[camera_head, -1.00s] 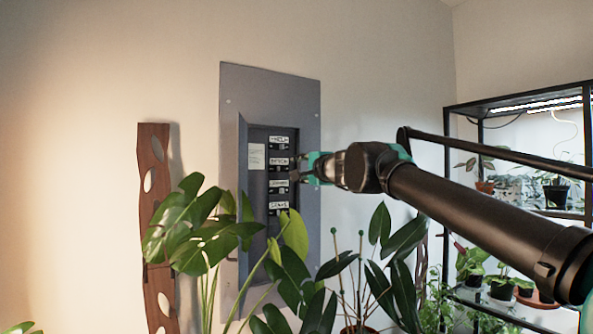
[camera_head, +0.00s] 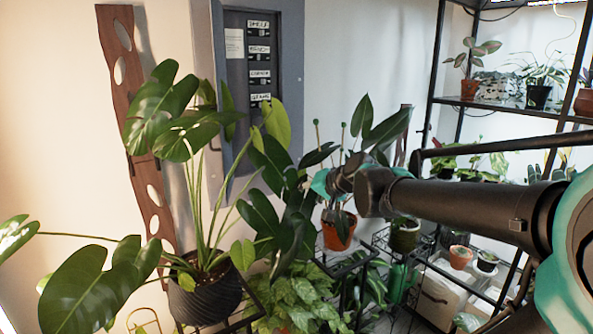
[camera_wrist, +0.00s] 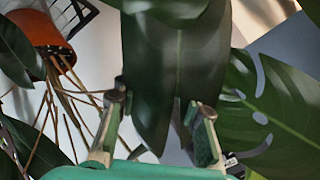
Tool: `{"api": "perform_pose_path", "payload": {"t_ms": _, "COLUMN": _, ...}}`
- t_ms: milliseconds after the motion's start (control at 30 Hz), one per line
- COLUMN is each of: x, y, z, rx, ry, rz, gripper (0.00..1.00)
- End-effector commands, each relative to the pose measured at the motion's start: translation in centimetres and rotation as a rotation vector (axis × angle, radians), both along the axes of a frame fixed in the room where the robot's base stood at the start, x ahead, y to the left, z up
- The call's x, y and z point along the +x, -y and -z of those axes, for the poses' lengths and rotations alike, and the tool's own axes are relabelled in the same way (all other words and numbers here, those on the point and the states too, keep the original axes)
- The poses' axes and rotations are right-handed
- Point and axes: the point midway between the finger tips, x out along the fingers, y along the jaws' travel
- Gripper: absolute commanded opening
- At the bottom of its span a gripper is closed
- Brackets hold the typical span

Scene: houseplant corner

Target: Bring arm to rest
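My arm stretches in from the right in the head view, and its teal gripper (camera_head: 321,183) is among plant leaves, below and to the right of the grey electrical panel (camera_head: 291,65). The fingertips are hard to make out there. In the wrist view my gripper (camera_wrist: 160,105) has its two fingers spread apart with nothing held between them. A large dark green leaf (camera_wrist: 160,75) lies right beyond the fingers. I cannot tell whether they touch it. The panel is open and shows a column of labelled black switches (camera_head: 259,51).
A big monstera in a dark ribbed pot (camera_head: 205,297) stands at the left. An orange-potted plant (camera_head: 338,231) is just below my gripper. A black shelf rack (camera_head: 437,88) with several plants stands at the right. The wooden wall piece (camera_head: 128,85) is far left.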

Motion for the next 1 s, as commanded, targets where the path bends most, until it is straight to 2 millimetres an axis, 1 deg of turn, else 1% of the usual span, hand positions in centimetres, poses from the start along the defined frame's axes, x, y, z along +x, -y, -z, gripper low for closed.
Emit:
{"api": "perform_pose_path", "payload": {"t_ms": 33, "x": -1.3, "y": 1.4, "z": 3.1, "rx": -0.065, "ry": -0.023, "rz": -0.007, "gripper": 0.36}}
{"api": "perform_pose_path", "payload": {"t_ms": 67, "x": -2.2, "y": 2.2, "z": 4.8, "rx": -0.106, "ry": -0.038, "rz": -0.014, "gripper": 0.36}}
{"api": "perform_pose_path", "payload": {"t_ms": 100, "x": -3.4, "y": 3.3, "z": 7.1, "rx": -0.159, "ry": -0.06, "rz": -0.02, "gripper": 0.36}}
{"api": "perform_pose_path", "payload": {"t_ms": 167, "x": -5.2, "y": 5.2, "z": 10.3, "rx": -0.239, "ry": -0.094, "rz": -0.027, "gripper": 0.36}}
{"api": "perform_pose_path", "payload": {"t_ms": 200, "x": -6.5, "y": 6.4, "z": 12.4, "rx": -0.291, "ry": -0.119, "rz": -0.031, "gripper": 0.36}}
{"api": "perform_pose_path", "payload": {"t_ms": 267, "x": -8.7, "y": 8.4, "z": 15.4, "rx": -0.369, "ry": -0.16, "rz": -0.034, "gripper": 0.36}}
{"api": "perform_pose_path", "payload": {"t_ms": 300, "x": -10.1, "y": 9.7, "z": 17.2, "rx": -0.418, "ry": -0.188, "rz": -0.034, "gripper": 0.36}}
{"api": "perform_pose_path", "payload": {"t_ms": 400, "x": -13.6, "y": 12.7, "z": 21.0, "rx": -0.529, "ry": -0.253, "rz": -0.03, "gripper": 0.36}}
{"api": "perform_pose_path", "payload": {"t_ms": 433, "x": -14.5, "y": 13.5, "z": 21.9, "rx": -0.557, "ry": -0.271, "rz": -0.029, "gripper": 0.36}}
{"api": "perform_pose_path", "payload": {"t_ms": 500, "x": -16.5, "y": 15.0, "z": 23.5, "rx": -0.612, "ry": -0.307, "rz": -0.025, "gripper": 0.36}}
{"api": "perform_pose_path", "payload": {"t_ms": 600, "x": -18.3, "y": 16.5, "z": 25.0, "rx": -0.664, "ry": -0.343, "rz": -0.018, "gripper": 0.36}}
{"api": "perform_pose_path", "payload": {"t_ms": 633, "x": -18.7, "y": 16.8, "z": 25.2, "rx": -0.674, "ry": -0.349, "rz": -0.016, "gripper": 0.36}}
{"api": "perform_pose_path", "payload": {"t_ms": 767, "x": -19.4, "y": 17.4, "z": 25.7, "rx": -0.694, "ry": -0.364, "rz": -0.014, "gripper": 0.36}}
{"api": "perform_pose_path", "payload": {"t_ms": 1000, "x": -19.4, "y": 17.4, "z": 25.7, "rx": -0.693, "ry": -0.363, "rz": -0.015, "gripper": 0.36}}
